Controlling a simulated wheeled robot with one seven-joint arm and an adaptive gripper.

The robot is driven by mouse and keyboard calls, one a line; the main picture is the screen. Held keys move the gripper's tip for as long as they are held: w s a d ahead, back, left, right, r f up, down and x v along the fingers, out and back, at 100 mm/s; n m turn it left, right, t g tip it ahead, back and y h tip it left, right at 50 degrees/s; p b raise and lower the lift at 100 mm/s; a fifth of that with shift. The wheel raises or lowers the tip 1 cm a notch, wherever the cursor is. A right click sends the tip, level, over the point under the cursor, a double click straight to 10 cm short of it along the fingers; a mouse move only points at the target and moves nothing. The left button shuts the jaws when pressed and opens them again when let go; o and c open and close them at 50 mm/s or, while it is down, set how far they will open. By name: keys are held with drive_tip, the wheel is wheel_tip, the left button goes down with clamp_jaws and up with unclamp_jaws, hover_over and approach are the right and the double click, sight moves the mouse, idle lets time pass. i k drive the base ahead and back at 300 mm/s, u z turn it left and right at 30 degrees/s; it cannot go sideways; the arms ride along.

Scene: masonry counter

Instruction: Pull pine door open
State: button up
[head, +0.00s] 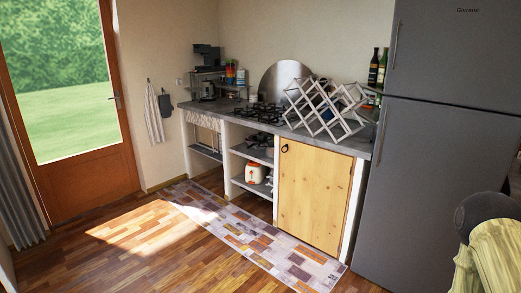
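The pine door (312,200) is a pale, knotty wooden cabinet front under the right end of the masonry counter (265,127). It looks closed, flush in its white frame. A small dark ring handle (285,149) sits near its upper left corner. My gripper is not in the head view, so its opening and its distance from the door cannot be seen.
A grey refrigerator (440,180) stands right of the pine door. A patterned rug (245,230) lies before the counter. Open shelves (250,155) are left of the door. A folding rack (325,108) stands on the counter. The wooden floor (150,240) in front is clear.

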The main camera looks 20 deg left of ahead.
sight(314, 183)
drive_tip(key=u, duration=0.5)
drive_tip(key=i, duration=2.9)
